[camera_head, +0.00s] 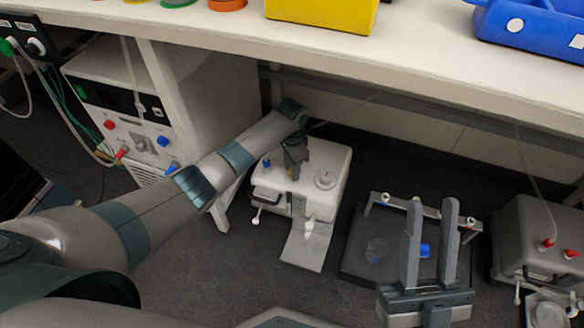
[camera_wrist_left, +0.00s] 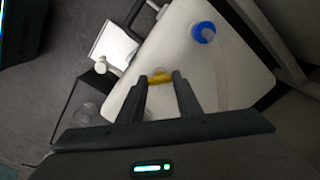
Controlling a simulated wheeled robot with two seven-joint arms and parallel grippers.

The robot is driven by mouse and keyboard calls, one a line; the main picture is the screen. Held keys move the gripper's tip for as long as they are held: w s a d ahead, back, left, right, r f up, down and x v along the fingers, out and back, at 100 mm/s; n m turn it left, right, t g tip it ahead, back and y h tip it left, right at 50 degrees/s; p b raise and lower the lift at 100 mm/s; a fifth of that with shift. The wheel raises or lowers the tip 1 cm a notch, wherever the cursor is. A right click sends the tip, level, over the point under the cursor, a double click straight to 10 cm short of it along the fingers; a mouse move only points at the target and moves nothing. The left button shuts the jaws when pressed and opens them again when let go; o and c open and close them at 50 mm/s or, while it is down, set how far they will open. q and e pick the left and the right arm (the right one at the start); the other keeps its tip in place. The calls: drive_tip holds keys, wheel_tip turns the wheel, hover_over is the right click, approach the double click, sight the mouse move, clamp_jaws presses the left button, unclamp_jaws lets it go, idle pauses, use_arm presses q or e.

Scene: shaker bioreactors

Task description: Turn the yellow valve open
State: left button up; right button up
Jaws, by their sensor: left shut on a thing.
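The yellow valve (camera_wrist_left: 160,77) shows in the left wrist view as a small yellow handle on top of a white device (camera_head: 330,162). My left gripper (camera_wrist_left: 160,82) reaches down over the device with its fingertips at either side of the handle, shut on it. In the head view my left gripper (camera_head: 293,172) hides nearly all of the valve. My right gripper (camera_head: 432,204) stands with its two fingers pointing up and apart, open, with nothing held between them, in front of a dark platform.
A blue cap (camera_wrist_left: 202,32) and clear tube sit on the device near the valve. A larger white unit (camera_head: 205,85) stands behind at left. The dark shaker platform (camera_head: 355,262) and another grey device (camera_head: 535,225) are at right. The bench edge (camera_head: 400,72) overhangs behind.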

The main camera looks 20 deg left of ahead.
drive_tip(key=shift+a, duration=0.1)
